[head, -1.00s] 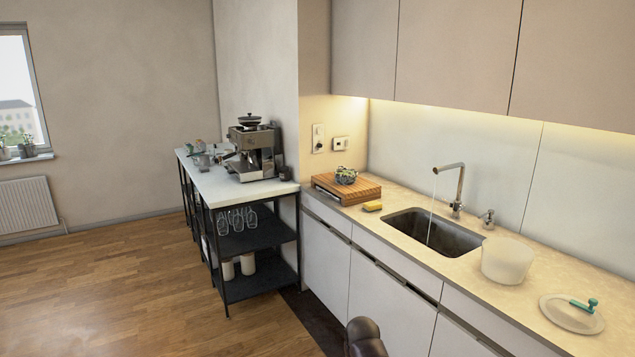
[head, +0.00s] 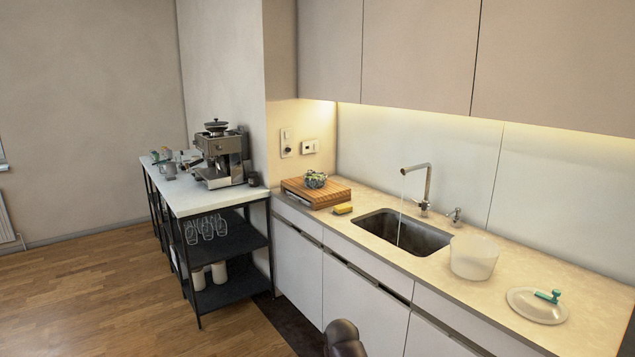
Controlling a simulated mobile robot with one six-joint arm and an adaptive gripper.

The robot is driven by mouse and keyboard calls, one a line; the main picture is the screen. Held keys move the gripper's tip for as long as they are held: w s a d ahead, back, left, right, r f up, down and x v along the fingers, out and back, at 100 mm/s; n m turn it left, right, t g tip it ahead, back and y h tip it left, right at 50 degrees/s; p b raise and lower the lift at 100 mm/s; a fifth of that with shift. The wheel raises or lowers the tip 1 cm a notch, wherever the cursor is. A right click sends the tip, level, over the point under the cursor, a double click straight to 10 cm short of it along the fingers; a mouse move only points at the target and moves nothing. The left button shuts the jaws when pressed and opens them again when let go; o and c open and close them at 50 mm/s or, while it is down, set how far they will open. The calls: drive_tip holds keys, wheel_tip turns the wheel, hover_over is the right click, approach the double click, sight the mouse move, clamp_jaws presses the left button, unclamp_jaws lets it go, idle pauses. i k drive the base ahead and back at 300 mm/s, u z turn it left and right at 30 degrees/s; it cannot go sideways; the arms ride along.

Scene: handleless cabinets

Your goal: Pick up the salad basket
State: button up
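A white, translucent tub (head: 473,258) stands upright on the counter just right of the sink; it looks like the salad spinner's bowl or basket, and I cannot tell which. Its inside is mostly hidden. A round pale lid (head: 537,306) with a teal handle lies flat on the counter to its right. A small patterned bowl (head: 315,179) sits on the wooden board left of the sink. My gripper's fingers do not show; only a dark rounded part, probably of my arm, shows at the bottom edge.
Water runs from the tap (head: 424,186) into the sink (head: 400,234). A wooden board (head: 330,193) and a yellow sponge (head: 342,209) lie left of it. A black shelf unit (head: 240,240) with a coffee machine (head: 220,157) stands at left. Upper cabinets (head: 420,50) overhang the counter.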

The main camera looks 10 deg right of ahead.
sight(315, 180)
drive_tip(key=u, duration=0.25)
drive_tip(key=i, duration=0.7)
drive_tip(key=u, duration=0.4)
drive_tip(key=i, duration=2.3)
drive_tip(key=z, duration=1)
drive_tip(key=i, duration=0.9)
drive_tip(key=z, duration=0.6)
